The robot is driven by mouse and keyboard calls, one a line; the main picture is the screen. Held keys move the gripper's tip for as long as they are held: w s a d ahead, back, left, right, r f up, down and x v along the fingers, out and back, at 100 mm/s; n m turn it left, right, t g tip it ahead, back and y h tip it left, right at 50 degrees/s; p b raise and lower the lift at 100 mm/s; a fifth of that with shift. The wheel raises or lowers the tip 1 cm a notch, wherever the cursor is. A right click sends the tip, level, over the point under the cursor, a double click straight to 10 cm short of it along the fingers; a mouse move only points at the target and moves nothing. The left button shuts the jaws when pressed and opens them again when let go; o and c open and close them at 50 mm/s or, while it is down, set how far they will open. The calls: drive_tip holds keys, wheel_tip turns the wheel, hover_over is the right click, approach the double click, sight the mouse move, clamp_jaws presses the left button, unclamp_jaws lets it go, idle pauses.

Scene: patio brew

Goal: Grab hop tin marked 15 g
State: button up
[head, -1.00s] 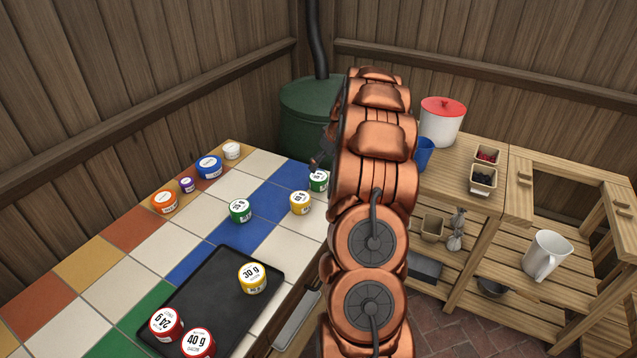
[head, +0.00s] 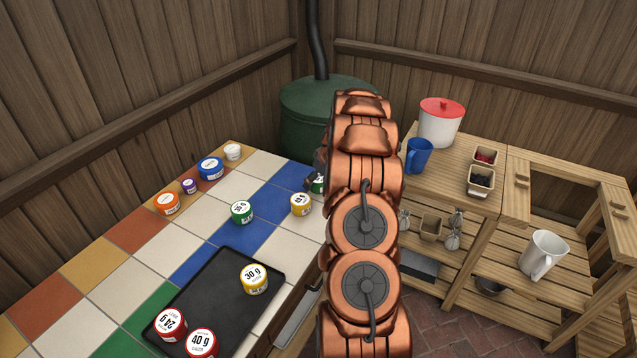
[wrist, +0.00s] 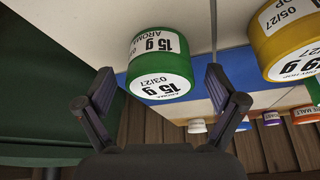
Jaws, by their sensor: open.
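The green hop tin marked 15 g (wrist: 160,65) has a white label, also reading 03/27, and shows in the wrist view between and just beyond my fingertips. My gripper (wrist: 160,82) is open, one finger toward each side of the tin, and not closed on it. In the head view the green tin (head: 317,187) is at the far right edge of the tiled counter, mostly hidden behind my arm. My gripper is largely hidden by the arm there.
A yellow tin (wrist: 285,38) stands beside the green one. Another green tin (head: 242,212) is farther left on the tiles. A black tray (head: 218,300) holds a yellow and two red tins. Orange, purple, blue and white tins line the back edge. A green barrel (head: 300,125) stands behind.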

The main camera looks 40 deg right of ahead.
drive_tip(key=shift+c, duration=0.2)
drive_tip(key=c, duration=1.1)
